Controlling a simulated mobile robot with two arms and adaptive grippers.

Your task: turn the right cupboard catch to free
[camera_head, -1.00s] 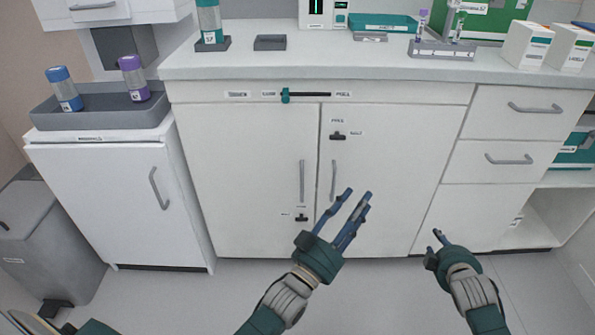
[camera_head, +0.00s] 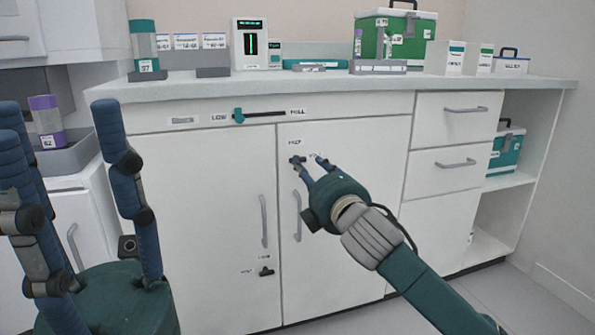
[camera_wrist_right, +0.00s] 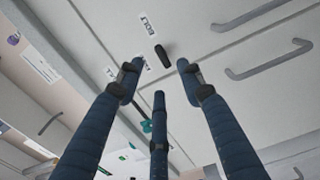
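The right cupboard catch (camera_head: 296,160) is a small dark bar high on the right cupboard door (camera_head: 353,165), under a small label. In the right wrist view the catch (camera_wrist_right: 162,55) shows as a short black bar beside a label reading BOLT. My right gripper (camera_head: 308,161) is at the catch in the head view. In the right wrist view its fingers (camera_wrist_right: 158,75) are spread, with the catch just beyond the tips and nothing clearly held. I cannot tell whether a finger touches it. My left gripper (camera_head: 57,108) is open and empty, large at the left.
A teal slider (camera_head: 238,115) sits on a rail above the doors. Door handles (camera_head: 264,220) and a lower catch (camera_head: 266,272) are below. The counter (camera_head: 335,90) holds boxes, a green case and a device. Drawers (camera_head: 458,112) stand to the right.

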